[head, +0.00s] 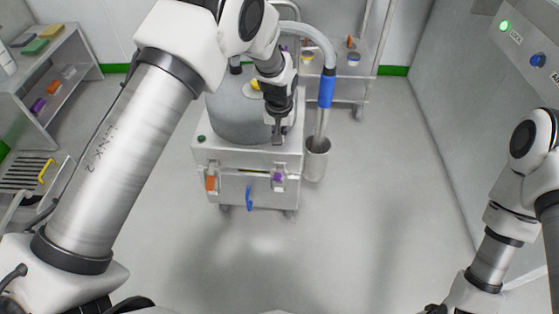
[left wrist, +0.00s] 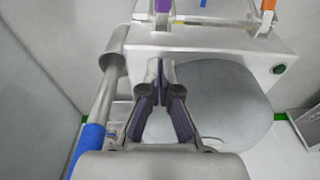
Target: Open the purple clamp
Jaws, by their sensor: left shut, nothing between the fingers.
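The purple clamp (head: 278,177) sits on the front face of the white wheeled machine (head: 228,152), right of its middle. Its purple part also shows at the top edge of the left wrist view (left wrist: 163,5), partly cut off. My left gripper (head: 279,136) points down over the machine's top front edge, above and behind the purple clamp and apart from it. In the left wrist view the fingertips (left wrist: 159,70) are together with nothing between them. My right gripper is out of view; only my right arm shows.
An orange clamp (head: 211,183) and a blue handle (head: 249,198) are on the same front. A grey drum (head: 238,118) stands on the machine. A hose with a blue sleeve (head: 327,90) drops into a grey cylinder (head: 316,160) at right. The floor in front is clear.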

